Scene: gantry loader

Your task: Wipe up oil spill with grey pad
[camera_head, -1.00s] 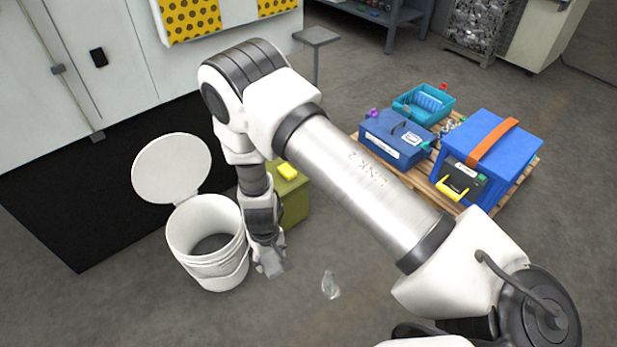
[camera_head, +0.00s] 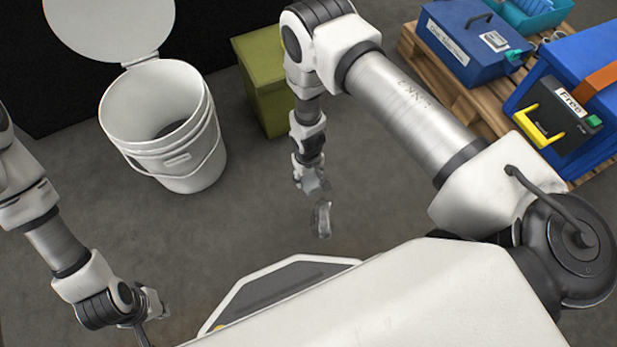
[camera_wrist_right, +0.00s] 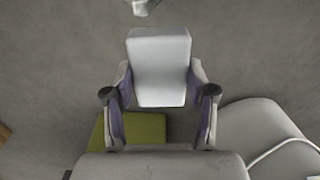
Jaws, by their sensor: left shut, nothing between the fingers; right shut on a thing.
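My right gripper (camera_head: 311,186) is shut on the grey pad, above the floor to the right of the white bucket (camera_head: 165,150). The pad (camera_wrist_right: 158,68) shows pale grey and flat between the fingers in the right wrist view. My left gripper (camera_head: 152,304) is shut and empty at the lower left. I cannot clearly make out an oil spill; the floor looks faintly brownish near my left gripper.
The bucket stands open, its round lid (camera_head: 110,25) tilted up behind it. An olive box (camera_head: 262,85) stands behind my right gripper. A pallet (camera_head: 440,75) with blue boxes is at the upper right. The floor between bucket and right gripper is clear.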

